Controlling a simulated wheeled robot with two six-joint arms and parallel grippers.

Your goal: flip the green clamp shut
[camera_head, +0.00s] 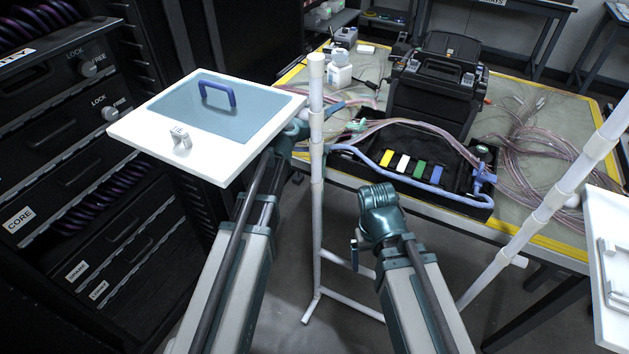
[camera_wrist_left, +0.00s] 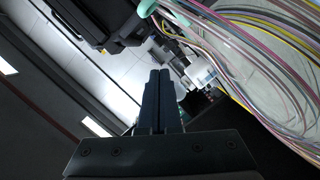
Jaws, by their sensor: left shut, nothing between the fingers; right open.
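A small pale green piece, which looks like the green clamp (camera_head: 357,125), sits on the table by the cable bundle, just in front of the black machine. It is too small to tell how far it is open. A mint-green part (camera_wrist_left: 147,8) shows at the top edge of the left wrist view. My left gripper (camera_head: 335,107) reaches past the white pole, its tip left of the green piece and apart from it. Its fingers (camera_wrist_left: 157,85) are shut and empty. My right gripper (camera_head: 356,243) is low in front of the table, open and far from the clamp.
A black tray (camera_head: 470,205) with coloured blocks and a blue tube lies at the table's front edge. The black machine (camera_head: 437,85) stands behind it. White poles (camera_head: 317,170) and a white panel (camera_head: 135,125) stand close to my left arm. Loose cables (camera_head: 520,150) cover the table's right.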

